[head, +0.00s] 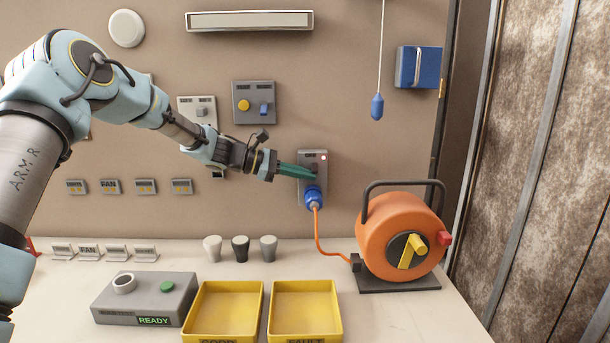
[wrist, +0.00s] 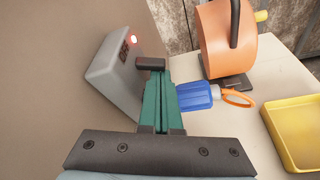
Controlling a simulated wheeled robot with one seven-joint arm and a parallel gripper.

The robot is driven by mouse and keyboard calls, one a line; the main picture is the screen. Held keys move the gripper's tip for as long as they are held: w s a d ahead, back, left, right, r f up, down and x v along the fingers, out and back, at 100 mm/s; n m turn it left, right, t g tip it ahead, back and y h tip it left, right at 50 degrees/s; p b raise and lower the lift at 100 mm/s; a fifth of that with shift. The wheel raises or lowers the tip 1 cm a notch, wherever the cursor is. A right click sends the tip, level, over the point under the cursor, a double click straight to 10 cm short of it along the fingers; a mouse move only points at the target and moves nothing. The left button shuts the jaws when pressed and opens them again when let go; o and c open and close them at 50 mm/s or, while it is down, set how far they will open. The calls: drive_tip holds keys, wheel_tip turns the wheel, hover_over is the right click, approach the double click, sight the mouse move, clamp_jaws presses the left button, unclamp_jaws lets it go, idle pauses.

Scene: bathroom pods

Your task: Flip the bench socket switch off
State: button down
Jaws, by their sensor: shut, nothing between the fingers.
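The bench socket (head: 318,159) is a grey box on the wall above the bench, with a small lit lamp. In the wrist view, the socket (wrist: 112,72) shows a red light and dark lettering on its face. A blue plug (head: 313,197) sits at its lower end and also shows in the wrist view (wrist: 195,96). My gripper (head: 306,172) is shut and empty, its teal fingers at the socket face just above the plug. In the wrist view, a dark block (wrist: 150,63) sits at the fingertips (wrist: 157,76); whether it is the switch, and whether they touch, I cannot tell.
An orange cable reel (head: 400,235) stands right of the socket, its cord running to the plug. Two yellow trays (head: 226,283) (head: 305,283), a grey READY box (head: 146,300) and small cups (head: 240,248) are on the bench.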

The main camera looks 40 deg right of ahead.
drive_tip(key=shift+r, duration=0.2)
drive_tip(key=shift+s+a+r+n+y+p, duration=0.25)
drive_tip(key=shift+n+p, duration=0.25)
drive_tip(key=shift+p, duration=0.25)
drive_tip(key=shift+d, duration=0.1)
drive_tip(key=shift+r, duration=0.2)
